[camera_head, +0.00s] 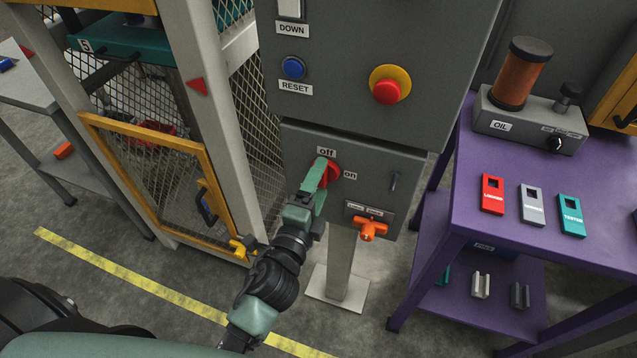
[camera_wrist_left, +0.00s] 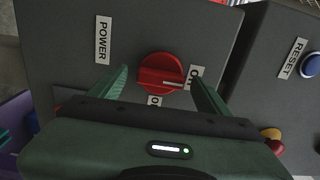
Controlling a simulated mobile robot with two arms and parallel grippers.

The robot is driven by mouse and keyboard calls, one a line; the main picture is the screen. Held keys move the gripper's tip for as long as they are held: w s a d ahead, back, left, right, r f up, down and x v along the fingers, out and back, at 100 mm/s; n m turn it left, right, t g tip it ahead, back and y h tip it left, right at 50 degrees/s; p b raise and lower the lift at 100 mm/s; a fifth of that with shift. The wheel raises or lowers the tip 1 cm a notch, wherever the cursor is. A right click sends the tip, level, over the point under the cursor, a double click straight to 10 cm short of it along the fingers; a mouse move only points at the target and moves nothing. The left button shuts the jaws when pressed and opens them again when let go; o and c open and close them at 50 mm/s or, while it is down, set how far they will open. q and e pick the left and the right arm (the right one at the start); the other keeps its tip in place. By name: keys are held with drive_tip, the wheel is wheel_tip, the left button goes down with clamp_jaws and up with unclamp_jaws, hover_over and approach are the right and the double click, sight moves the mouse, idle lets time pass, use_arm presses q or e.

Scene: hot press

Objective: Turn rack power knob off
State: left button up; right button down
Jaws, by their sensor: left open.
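The red round power knob (camera_head: 328,172) is on the lower grey panel, with "off" above it and "on" to its right. My left gripper (camera_head: 321,176) reaches up to it from below and partly covers it. In the left wrist view, the knob (camera_wrist_left: 163,68) sits between and just beyond the open fingers of the gripper (camera_wrist_left: 158,78). I cannot tell whether the fingers touch it. A white line on the knob's ridge runs toward the partly hidden "off" label (camera_wrist_left: 194,77). The right gripper is not in view.
A blue reset button (camera_head: 293,68) and a red emergency button (camera_head: 387,91) are on the panel above. An orange handle (camera_head: 368,228) sits below right of the knob. A purple table (camera_head: 480,236) is at right, a mesh cage door (camera_head: 150,185) at left.

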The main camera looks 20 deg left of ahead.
use_arm(q)
drive_tip(key=s+b, duration=0.2)
drive_tip(key=s, duration=0.5)
drive_tip(key=shift+s, duration=0.4)
drive_tip(key=shift+a, duration=0.1)
